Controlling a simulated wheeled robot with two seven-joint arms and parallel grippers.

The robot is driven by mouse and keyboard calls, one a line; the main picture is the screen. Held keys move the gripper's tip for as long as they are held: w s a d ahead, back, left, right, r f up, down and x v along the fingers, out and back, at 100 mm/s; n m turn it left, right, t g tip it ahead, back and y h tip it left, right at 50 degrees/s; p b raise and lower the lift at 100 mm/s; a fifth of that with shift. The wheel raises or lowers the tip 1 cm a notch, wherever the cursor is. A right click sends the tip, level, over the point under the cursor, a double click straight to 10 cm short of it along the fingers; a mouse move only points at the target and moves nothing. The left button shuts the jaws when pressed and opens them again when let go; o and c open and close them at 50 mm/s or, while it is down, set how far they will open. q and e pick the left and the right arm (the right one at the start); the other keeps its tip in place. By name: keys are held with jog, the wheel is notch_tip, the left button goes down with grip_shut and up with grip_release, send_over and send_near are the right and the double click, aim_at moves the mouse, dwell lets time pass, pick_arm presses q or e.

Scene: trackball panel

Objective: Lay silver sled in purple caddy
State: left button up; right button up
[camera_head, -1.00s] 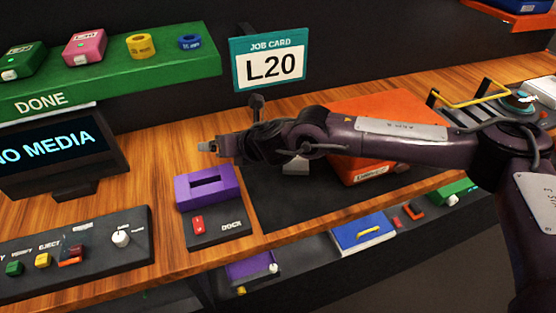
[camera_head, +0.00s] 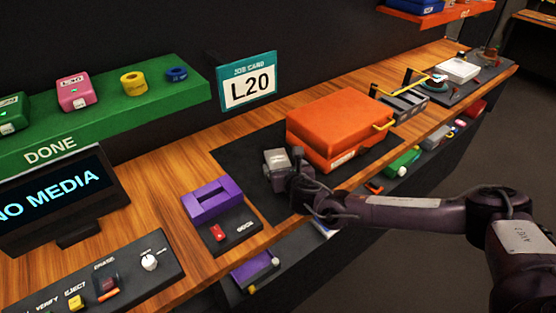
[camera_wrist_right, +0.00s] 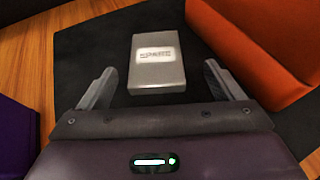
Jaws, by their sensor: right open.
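A silver sled (camera_wrist_right: 157,58), a flat block with a pale label, lies on the dark mat in the right wrist view. It shows in the head view as a grey block (camera_head: 276,159) left of the orange case. My right gripper (camera_wrist_right: 159,68) is open, with one finger on each side of the sled and gaps between; nothing is held. In the head view the right gripper (camera_head: 288,168) partly covers the sled. A purple slotted block (camera_head: 210,199) stands on the dock; another purple item (camera_head: 255,269) sits below the bench edge. I cannot tell which is the caddy. My left gripper is not in view.
An orange case (camera_head: 340,122) stands close on the right of the sled. The green shelf (camera_head: 150,110), monitor (camera_head: 60,195) and button panel (camera_head: 120,278) are at left. Bare mat (camera_head: 235,165) lies between the dock and sled.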

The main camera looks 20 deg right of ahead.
aim_at(278, 161)
jog(key=x, duration=0.1)
jog(key=p+x, duration=0.1)
jog(key=x, duration=0.1)
jog(key=shift+a, duration=0.35)
jog(key=shift+w+f, duration=0.25)
jog(key=shift+w, duration=0.3)
jog(key=shift+s, duration=0.1)
jog(key=c, duration=1.2)
